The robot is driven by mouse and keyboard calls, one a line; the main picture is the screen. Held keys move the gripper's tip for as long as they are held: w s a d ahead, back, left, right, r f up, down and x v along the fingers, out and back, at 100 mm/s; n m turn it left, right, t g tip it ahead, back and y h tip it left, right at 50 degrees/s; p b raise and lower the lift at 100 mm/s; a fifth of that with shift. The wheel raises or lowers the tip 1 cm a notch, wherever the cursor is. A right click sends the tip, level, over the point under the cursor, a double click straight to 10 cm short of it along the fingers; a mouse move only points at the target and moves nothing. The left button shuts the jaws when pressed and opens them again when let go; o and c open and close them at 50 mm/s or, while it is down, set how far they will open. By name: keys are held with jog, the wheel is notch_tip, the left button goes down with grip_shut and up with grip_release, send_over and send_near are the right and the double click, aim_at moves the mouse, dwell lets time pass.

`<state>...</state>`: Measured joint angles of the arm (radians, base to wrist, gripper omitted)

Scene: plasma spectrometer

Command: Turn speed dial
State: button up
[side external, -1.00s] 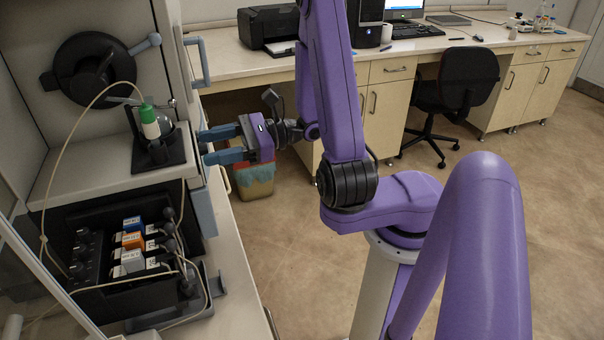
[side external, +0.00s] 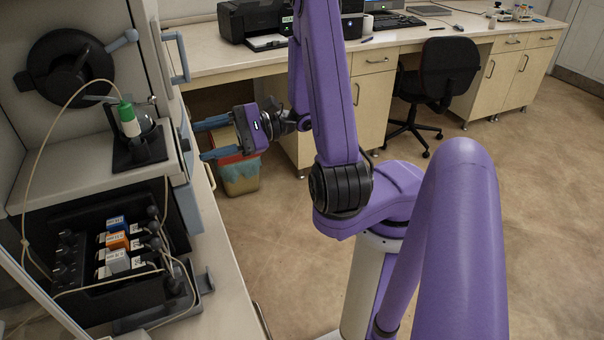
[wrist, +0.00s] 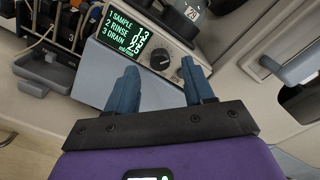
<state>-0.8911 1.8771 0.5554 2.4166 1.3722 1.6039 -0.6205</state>
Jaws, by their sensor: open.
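The speed dial (wrist: 160,59) is a small round dark knob on the panel of an instrument, in the wrist view. It sits beside a dark display (wrist: 127,33) with green lines reading SAMPLE, RINSE and DRAIN with numbers. My gripper (wrist: 159,70) is open and empty, with one blue finger on each side of the dial in the picture. I cannot tell whether the fingers touch it. In the side view my gripper (side external: 199,140) points left at the instrument's blue-grey front (side external: 187,160). The dial's face is not visible there.
A green-capped bottle (side external: 129,120) is on the shelf above. A blue-grey handle (wrist: 300,64) juts out right of the dial.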

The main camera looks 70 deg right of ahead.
jog(key=v, duration=1.5)
jog(key=shift+w+a+f+n+g+y, duration=0.5)
jog(key=shift+w+a+f+n+g, duration=0.7)
jog(key=shift+a+n+g, duration=3.85)
jog(key=s+a+n+g+h, duration=0.2)
jog(key=s+n+h, duration=0.9)
jog(key=n, duration=0.9)
jog(key=shift+s+r+h, duration=0.15)
jog(key=shift+s+h, duration=0.1)
jog(key=shift+h, duration=0.95)
